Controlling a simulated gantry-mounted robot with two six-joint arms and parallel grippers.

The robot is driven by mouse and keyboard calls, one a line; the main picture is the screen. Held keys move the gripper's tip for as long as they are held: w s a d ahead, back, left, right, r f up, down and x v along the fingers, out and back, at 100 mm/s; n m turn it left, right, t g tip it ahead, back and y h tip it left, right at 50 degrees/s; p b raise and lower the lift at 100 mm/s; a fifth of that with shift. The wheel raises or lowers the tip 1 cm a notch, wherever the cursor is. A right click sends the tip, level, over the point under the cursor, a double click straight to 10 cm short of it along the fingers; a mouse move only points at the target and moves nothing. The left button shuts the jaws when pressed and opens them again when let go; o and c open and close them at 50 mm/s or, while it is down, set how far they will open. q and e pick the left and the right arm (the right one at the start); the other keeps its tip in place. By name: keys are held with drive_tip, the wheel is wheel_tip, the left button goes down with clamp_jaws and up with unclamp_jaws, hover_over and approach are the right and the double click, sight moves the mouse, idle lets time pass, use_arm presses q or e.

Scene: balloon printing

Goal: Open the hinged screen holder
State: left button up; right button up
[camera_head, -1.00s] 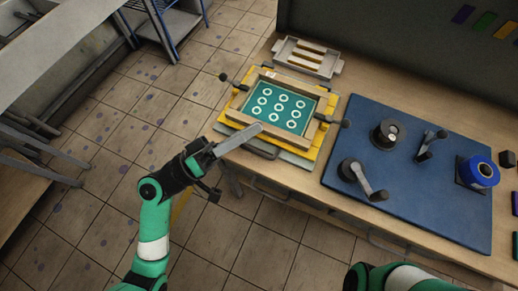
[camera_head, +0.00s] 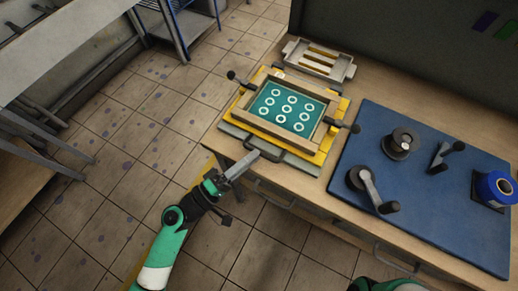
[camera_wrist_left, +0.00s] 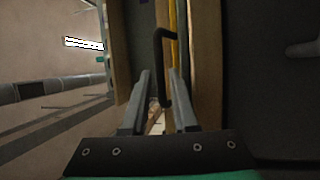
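The hinged screen holder (camera_head: 254,124) is a yellow frame with a wooden-edged teal screen (camera_head: 288,107) printed with pale rings. It lies flat at the left end of the bench. Its dark front handle (camera_head: 266,154) sticks out at the near edge. My left gripper (camera_head: 245,166) is just in front of and below that handle in the head view. In the left wrist view its fingers (camera_wrist_left: 158,103) are apart, with the dark handle (camera_wrist_left: 161,62) ahead, near the gap between them. I cannot tell whether they touch it. My right gripper is out of view.
A grey tray (camera_head: 345,68) stands behind the holder. Dark side knobs (camera_head: 355,128) stick out from the holder. A blue mat (camera_head: 420,220) at the right carries a black spool (camera_head: 400,143), crank-like tools and a blue roll (camera_head: 495,188). Tiled floor lies open in front.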

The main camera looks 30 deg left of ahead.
use_arm(q)
drive_tip(key=shift+x, duration=1.45)
drive_tip(key=shift+c, duration=0.2)
clamp_jaws()
